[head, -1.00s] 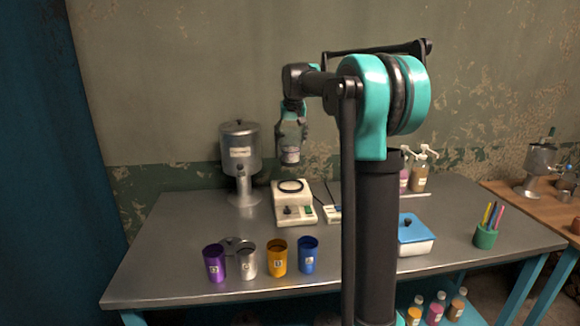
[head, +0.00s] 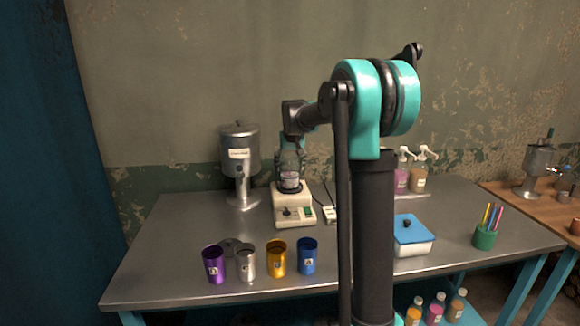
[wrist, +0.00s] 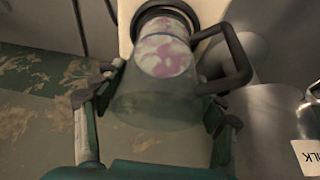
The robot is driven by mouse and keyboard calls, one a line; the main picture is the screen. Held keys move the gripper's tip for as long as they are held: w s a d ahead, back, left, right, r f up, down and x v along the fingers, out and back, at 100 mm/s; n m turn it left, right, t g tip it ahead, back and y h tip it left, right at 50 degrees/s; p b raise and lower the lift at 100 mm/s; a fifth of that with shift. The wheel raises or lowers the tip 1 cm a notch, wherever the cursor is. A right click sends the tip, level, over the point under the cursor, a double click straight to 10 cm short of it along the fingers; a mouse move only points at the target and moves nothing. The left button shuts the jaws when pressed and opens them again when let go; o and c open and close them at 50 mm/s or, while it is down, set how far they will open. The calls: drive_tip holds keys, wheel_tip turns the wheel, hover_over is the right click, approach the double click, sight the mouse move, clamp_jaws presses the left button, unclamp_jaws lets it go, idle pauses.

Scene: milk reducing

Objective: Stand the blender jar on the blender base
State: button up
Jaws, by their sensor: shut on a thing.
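A metal milk dispenser (head: 239,165) stands left of the base. Purple (head: 214,264), silver (head: 246,260), yellow (head: 277,258) and blue (head: 307,256) cups stand in front. A blue-lidded box (head: 413,235) and pump bottles (head: 410,172) are to the right.

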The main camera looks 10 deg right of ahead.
drive_tip(key=o, duration=1.9)
drive_tip(key=shift+f, duration=0.1)
drive_tip(key=shift+c, duration=0.2)
drive_tip(key=v, duration=1.2)
